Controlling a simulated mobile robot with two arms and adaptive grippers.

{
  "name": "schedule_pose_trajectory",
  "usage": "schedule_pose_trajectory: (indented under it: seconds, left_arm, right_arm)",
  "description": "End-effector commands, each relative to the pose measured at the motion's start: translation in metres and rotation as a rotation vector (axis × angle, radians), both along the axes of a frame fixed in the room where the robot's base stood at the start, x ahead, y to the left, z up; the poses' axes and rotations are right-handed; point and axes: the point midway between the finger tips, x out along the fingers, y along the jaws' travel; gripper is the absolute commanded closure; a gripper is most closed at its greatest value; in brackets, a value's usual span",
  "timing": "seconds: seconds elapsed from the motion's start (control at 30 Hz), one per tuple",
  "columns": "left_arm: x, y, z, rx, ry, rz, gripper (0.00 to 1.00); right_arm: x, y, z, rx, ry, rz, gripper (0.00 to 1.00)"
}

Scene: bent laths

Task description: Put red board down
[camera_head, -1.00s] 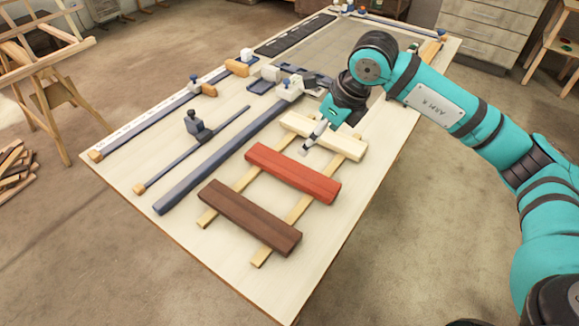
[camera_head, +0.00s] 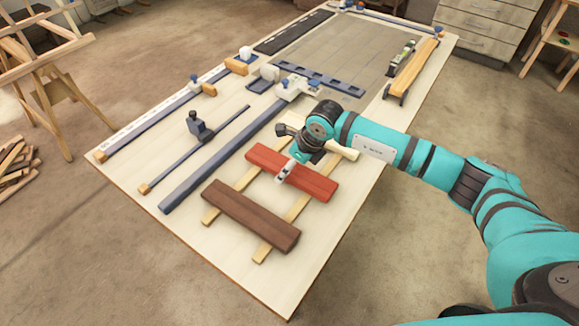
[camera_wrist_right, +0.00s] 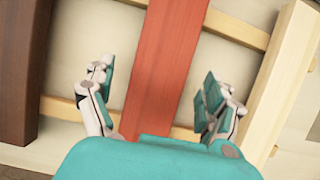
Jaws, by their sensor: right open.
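The red board (camera_head: 314,185) lies across two pale strips on the table, between a dark brown board (camera_head: 250,215) and a pale board (camera_head: 343,150). In the right wrist view the red board (camera_wrist_right: 168,65) runs between the two fingers of my right gripper (camera_wrist_right: 155,95). The fingers are apart, one on each side of the board, with a gap to it on both sides. In the head view my right gripper (camera_head: 286,171) is over the red board, and my arm covers much of the pale board. My left gripper is not in view.
The pale strips (camera_head: 275,238) lie under the boards. A long blue bar (camera_head: 215,168) and a thinner clamp bar (camera_head: 200,150) lie to the left. The near table corner is clear.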

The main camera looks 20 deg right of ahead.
Motion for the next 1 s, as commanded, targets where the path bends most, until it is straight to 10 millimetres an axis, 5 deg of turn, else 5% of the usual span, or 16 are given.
schedule_pose_trajectory:
  seconds: [0.33, 0.87, 1.0]
  left_arm:
    - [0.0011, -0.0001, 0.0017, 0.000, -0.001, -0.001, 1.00]
    - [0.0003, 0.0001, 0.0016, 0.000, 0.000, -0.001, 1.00]
    - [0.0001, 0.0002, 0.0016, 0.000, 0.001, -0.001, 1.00]
  right_arm:
    - [0.0026, 0.0019, -0.0092, -0.001, -0.001, 0.001, 0.15]
    - [0.0030, 0.0019, -0.0080, 0.000, -0.001, 0.000, 0.84]
    - [0.0030, 0.0019, -0.0080, 0.000, -0.001, 0.000, 0.87]
